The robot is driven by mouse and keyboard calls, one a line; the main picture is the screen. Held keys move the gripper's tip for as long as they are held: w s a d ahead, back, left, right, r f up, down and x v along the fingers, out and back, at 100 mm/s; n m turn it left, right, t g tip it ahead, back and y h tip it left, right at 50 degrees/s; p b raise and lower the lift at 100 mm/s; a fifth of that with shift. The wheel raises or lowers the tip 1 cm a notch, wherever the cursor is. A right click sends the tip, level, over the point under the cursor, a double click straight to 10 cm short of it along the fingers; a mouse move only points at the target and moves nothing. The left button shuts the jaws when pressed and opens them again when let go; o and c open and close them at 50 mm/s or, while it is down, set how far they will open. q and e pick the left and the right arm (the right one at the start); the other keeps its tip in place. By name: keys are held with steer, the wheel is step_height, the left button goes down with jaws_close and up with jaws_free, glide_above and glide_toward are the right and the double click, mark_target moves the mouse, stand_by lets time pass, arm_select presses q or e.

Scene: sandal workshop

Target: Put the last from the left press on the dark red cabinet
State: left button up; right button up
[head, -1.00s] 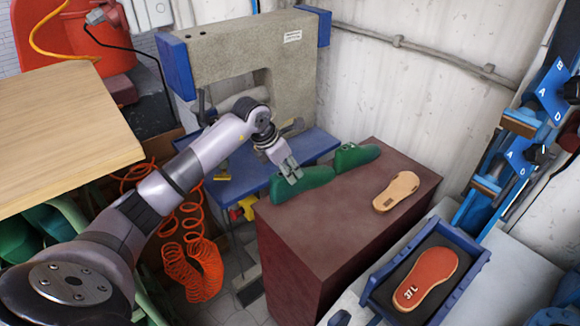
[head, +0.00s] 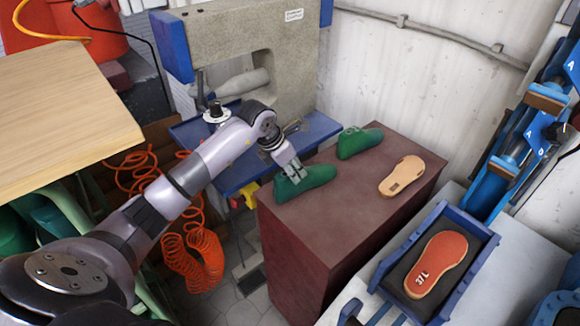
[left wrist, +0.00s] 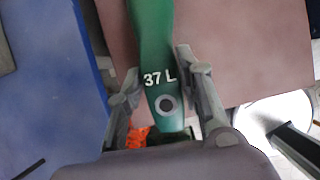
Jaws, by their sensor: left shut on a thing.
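A green last (head: 308,182) marked 37 L is at the left front part of the dark red cabinet (head: 345,222), on or just above its top; I cannot tell if it bears its full weight there. My left gripper (head: 296,174) is shut on its heel end. In the left wrist view, the fingers (left wrist: 160,95) stand either side of the last (left wrist: 153,40), with its label and round hole between them. The grey press (head: 235,45) with blue sides and a blue bed (head: 228,176) stands behind. My right gripper is out of view.
A second green last (head: 360,142) and a tan insole (head: 402,176) lie on the cabinet. A blue tray (head: 483,262) with a red sole (head: 437,265) is at the right. Orange coiled hose (head: 190,250) hangs left of the cabinet. The cabinet top's middle is clear.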

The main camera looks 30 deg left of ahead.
arm_select(q)
steer(key=shift+r, duration=0.1)
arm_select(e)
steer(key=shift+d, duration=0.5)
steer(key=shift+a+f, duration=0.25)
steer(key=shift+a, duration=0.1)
arm_select(q)
steer(key=shift+f+b, duration=0.4)
steer(key=shift+b, duration=0.05)
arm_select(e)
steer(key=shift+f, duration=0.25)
arm_select(q)
steer(key=o, duration=1.2)
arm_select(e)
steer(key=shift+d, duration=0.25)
arm_select(q)
steer(key=shift+s+f, duration=0.1)
step_height(320, 180, up, 10)
steer(key=shift+r, duration=0.1)
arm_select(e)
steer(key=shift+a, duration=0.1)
arm_select(q)
steer(key=shift+d, duration=0.1)
